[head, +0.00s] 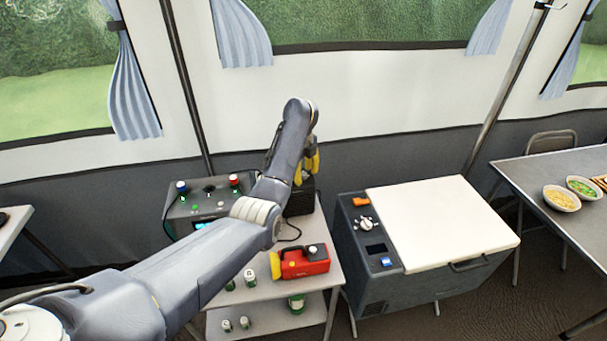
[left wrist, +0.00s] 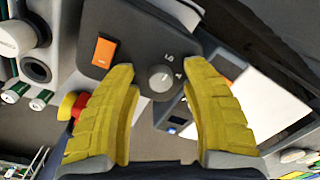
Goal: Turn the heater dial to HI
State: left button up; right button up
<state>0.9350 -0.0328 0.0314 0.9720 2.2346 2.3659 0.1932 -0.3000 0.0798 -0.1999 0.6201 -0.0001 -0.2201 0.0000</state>
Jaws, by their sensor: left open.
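The heater dial (left wrist: 160,78) is a round grey knob on a dark panel (left wrist: 140,25) in the left wrist view. Small white marks that look like LO stand by it, with another mark to its right that I cannot read. Which way the dial points is not clear. An orange rocker switch (left wrist: 104,51) sits left of the dial. My left gripper (left wrist: 161,68) is open, its yellow fingers on either side of the dial in the picture; contact cannot be told. In the head view the left gripper (head: 308,165) is above the dark heater (head: 301,203), and my arm hides the dial.
A cooler box (head: 372,275) with a white lid and its own knob (head: 366,224) stands to the right.

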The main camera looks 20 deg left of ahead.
dwell(0.3)
pick_arm(q)
grip_shut()
jog(key=shift+m, duration=0.3)
dwell(0.4)
jog(key=m, duration=0.2)
jog(key=shift+m, duration=0.4)
jog(key=m, duration=0.3)
jog(key=shift+m, duration=0.3)
jog(key=m, duration=0.6)
jog(key=shift+m+g, duration=0.3)
jog(key=shift+a, duration=0.1)
